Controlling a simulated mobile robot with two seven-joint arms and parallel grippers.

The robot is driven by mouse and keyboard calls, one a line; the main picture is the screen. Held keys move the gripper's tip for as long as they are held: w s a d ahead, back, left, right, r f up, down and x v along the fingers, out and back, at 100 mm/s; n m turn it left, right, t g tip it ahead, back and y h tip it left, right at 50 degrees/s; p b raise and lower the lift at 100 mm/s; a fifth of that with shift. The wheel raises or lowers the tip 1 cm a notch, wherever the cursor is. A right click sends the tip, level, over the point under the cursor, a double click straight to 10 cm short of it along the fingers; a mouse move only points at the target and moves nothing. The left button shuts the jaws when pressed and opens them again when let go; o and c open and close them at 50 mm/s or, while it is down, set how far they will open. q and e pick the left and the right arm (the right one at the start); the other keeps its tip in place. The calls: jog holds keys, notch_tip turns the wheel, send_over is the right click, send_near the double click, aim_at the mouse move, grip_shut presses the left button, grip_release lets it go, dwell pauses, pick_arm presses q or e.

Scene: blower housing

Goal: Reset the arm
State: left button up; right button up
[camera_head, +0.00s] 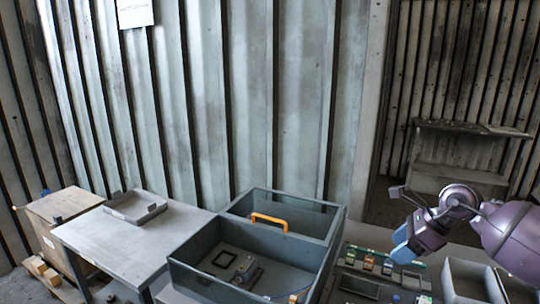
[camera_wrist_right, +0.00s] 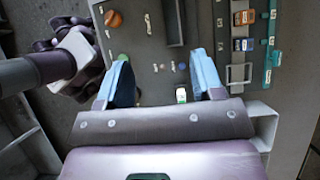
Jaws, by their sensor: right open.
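My right arm comes in from the right in the head view. Its right gripper (camera_head: 403,243) has blue fingers and hangs above the right part of the work area, beside the row of small parts. In the right wrist view the right gripper (camera_wrist_right: 160,72) shows two blue fingers spread wide apart, with nothing held between them. A grey panel with small coloured parts lies beyond the fingers.
A grey two-part bin (camera_head: 245,262) with an orange handle (camera_head: 269,220) stands at centre. A grey table (camera_head: 130,240) holds a shallow tray (camera_head: 135,207) at left. A parts board (camera_head: 375,265) and an open light bin (camera_head: 470,280) are below my right arm.

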jog(key=s+a+r+m+t+y, duration=0.2)
jog(key=s+a+m+t+y, duration=0.2)
jog(key=a+m+t+y, duration=0.55)
jog(key=s+d+f+m+t+h, duration=0.1)
jog(key=s+d+f+m+h, duration=0.35)
jog(key=m+h, duration=0.75)
jog(key=s+d+f+m+t+h, duration=0.2)
jog(key=s+d+f+m+h, duration=0.3)
jog(key=m, duration=1.4)
jog(key=s+a+f+m+g, duration=0.1)
jog(key=s+f+m+g, duration=0.4)
jog(key=s, duration=0.5)
jog(key=s+a+f+m+g, duration=0.1)
jog(key=s+f+m+g, duration=0.35)
jog(key=s, duration=0.65)
pick_arm(q)
notch_tip(320, 180, down, 10)
jog(key=b, duration=1)
jog(key=shift+w+d, duration=0.15)
jog(key=shift+d, duration=0.05)
pick_arm(e)
jog(key=w+f+n+t, duration=0.1)
jog(key=w+f+t, duration=0.1)
jog(key=f, duration=0.9)
jog(key=w+f+n+t+y, duration=0.1)
jog(key=w+f+t, duration=0.2)
jog(key=f, duration=0.8)
jog(key=shift+w+a+f, duration=0.15)
jog(key=shift+w+f, duration=0.05)
jog(key=shift+w, duration=0.45)
